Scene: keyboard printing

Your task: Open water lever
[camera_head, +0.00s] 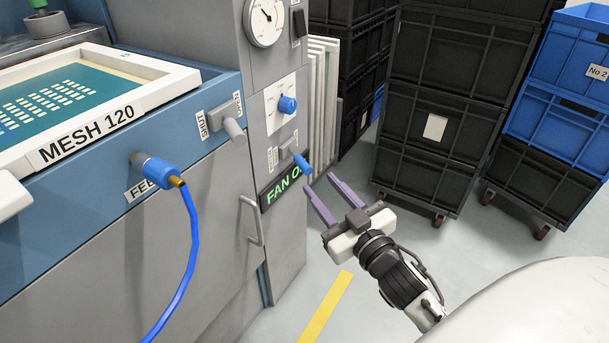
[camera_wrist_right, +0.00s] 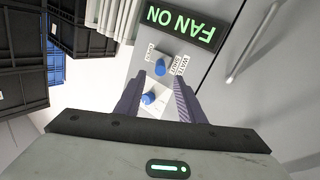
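A small blue-tipped lever (camera_head: 302,163) sticks out from a grey mount on the machine's right column, just above the lit fan sign. A grey-handled lever (camera_head: 233,130) with SHUT and OPEN labels sits on the blue front panel. My right gripper (camera_head: 318,182) is open and empty, its purple fingers pointing at the column just right of and below the blue-tipped lever. In the right wrist view (camera_wrist_right: 160,77) that lever lies between and beyond the fingertips. My left gripper is out of view.
A blue knob (camera_head: 287,104) and a gauge (camera_head: 264,20) are above on the column. The FAN ON sign (camera_head: 287,185) is below the lever, near a bar handle (camera_head: 252,220). A blue hose (camera_head: 190,240) hangs left. Black crates (camera_head: 430,130) stand behind; floor between is clear.

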